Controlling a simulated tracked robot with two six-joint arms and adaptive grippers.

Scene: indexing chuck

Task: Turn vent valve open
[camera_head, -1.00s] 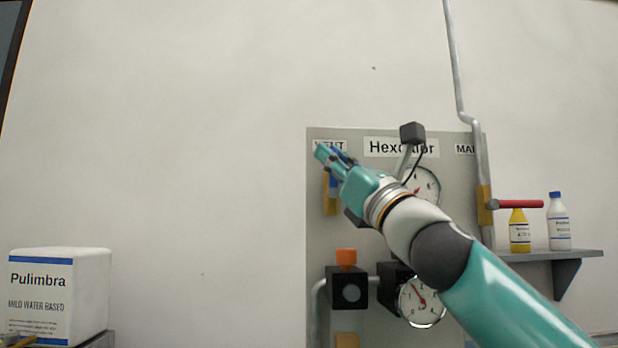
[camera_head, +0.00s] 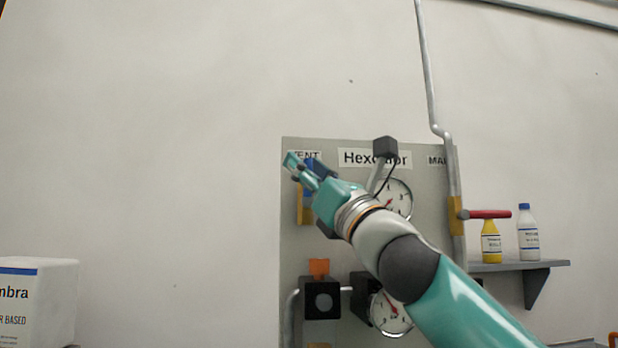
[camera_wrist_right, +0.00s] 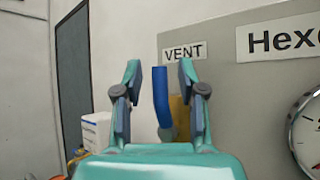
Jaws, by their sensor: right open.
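The vent valve has a blue handle (camera_wrist_right: 160,97) and a yellow body (camera_wrist_right: 180,117) below the VENT label (camera_wrist_right: 185,52). In the right wrist view the handle stands nearly upright, its lower end bending toward the body. My right gripper (camera_wrist_right: 158,85) is open, with one finger to each side of the handle in that view; I see no finger clearly touching it. In the head view my right gripper (camera_head: 300,167) covers much of the valve; the yellow body (camera_head: 304,206) shows below it. My left gripper is not in view.
A shelf (camera_head: 530,265) with two bottles stands right. A white container (camera_head: 45,300) stands at lower left.

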